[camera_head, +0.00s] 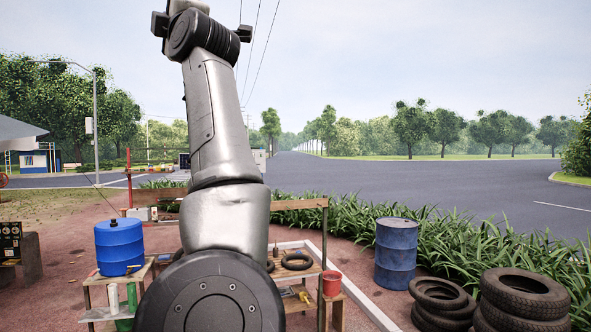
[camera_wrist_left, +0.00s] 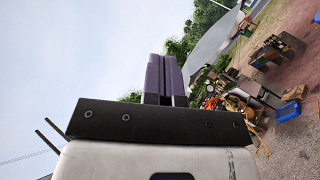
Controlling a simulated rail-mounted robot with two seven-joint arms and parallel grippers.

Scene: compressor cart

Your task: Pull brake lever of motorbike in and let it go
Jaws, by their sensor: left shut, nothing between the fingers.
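In the left wrist view my left gripper (camera_wrist_left: 167,76) shows its two purple fingers side by side, closed together with nothing between them. They point up in that picture, against sky and trees. I make out no motorbike and no brake lever in either view. A tangle of orange, white and dark items (camera_wrist_left: 236,106) lies beyond the fingers in the wrist view, too small to tell apart. In the head view one of my arms rises through the middle and hides what is behind it. My right gripper is not in view.
A blue drum (camera_head: 119,246) stands on a wooden stand at left. A larger blue barrel (camera_head: 396,254) and stacked tires (camera_head: 524,296) stand at right. Open road lies beyond the grass.

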